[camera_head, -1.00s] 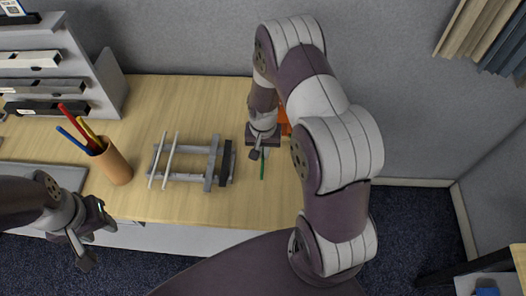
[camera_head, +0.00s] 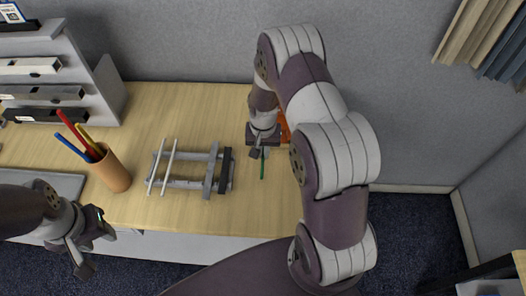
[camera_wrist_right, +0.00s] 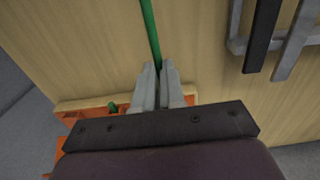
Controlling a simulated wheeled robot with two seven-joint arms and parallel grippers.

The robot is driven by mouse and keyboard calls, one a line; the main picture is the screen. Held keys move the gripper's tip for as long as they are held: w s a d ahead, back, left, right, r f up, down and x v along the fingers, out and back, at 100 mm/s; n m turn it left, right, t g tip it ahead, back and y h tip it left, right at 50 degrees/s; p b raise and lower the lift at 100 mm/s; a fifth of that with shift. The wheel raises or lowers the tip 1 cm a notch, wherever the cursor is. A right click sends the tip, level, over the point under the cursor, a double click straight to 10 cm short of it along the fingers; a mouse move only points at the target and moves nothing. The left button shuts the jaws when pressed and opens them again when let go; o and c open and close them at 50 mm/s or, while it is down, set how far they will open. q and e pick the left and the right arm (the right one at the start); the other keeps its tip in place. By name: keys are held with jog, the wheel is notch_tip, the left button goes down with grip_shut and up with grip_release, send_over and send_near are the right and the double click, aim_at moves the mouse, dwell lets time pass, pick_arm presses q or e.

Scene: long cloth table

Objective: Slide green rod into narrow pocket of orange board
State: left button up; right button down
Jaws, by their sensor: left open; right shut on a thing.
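My right gripper (camera_head: 261,151) is over the table, right of the grey rack. It is shut on the green rod (camera_head: 263,168), a thin straight stick. In the right wrist view the rod (camera_wrist_right: 150,30) runs away from between the fingertips (camera_wrist_right: 157,68). The orange board (camera_head: 285,128) is mostly hidden behind my right arm. In the wrist view the board (camera_wrist_right: 72,120) lies partly under the gripper body, with a tan strip along it and a small green piece (camera_wrist_right: 112,106) near it. Its narrow pocket cannot be made out. My left gripper (camera_head: 97,250) is open and empty beyond the table's front edge.
A grey rack (camera_head: 185,184) with light and dark bars stands left of the rod. A brown cup (camera_head: 114,174) holds several coloured sticks. A grey shelf (camera_head: 107,85) stands at the back left. The table (camera_head: 190,110) is bare behind the rack.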

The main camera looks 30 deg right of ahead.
aim_at(262, 173)
jog(key=shift+w+d+b, duration=0.15)
jog(key=shift+w+d, duration=0.15)
jog(key=shift+w, duration=0.2)
jog(key=shift+w+d+b, duration=0.15)
jog(key=shift+w+d, duration=0.15)
jog(key=shift+w, duration=0.2)
jog(key=shift+w+d, duration=0.2)
jog(key=shift+w, duration=0.05)
jog(key=shift+w+d+b, duration=0.3)
jog(key=shift+w, duration=0.25)
jog(key=shift+s+r, duration=0.1)
jog(key=shift+s+a+p, duration=0.35)
jog(key=shift+s+a, duration=0.1)
jog(key=shift+s, duration=0.25)
jog(key=shift+s+a+p, duration=0.3)
jog(key=shift+s+a, duration=0.15)
jog(key=shift+s, duration=0.3)
jog(key=shift+s+a+p, duration=0.35)
jog(key=shift+s+a, duration=0.1)
jog(key=shift+s, duration=0.25)
jog(key=shift+s+a+p, duration=0.3)
jog(key=shift+s+a, duration=0.2)
jog(key=shift+s, duration=0.35)
jog(key=shift+s+a+p, duration=0.3)
jog(key=shift+s+a, duration=0.25)
jog(key=shift+s, duration=0.25)
jog(key=shift+s+a+p, duration=0.3)
jog(key=shift+s+a, duration=0.2)
jog(key=shift+s, duration=0.35)
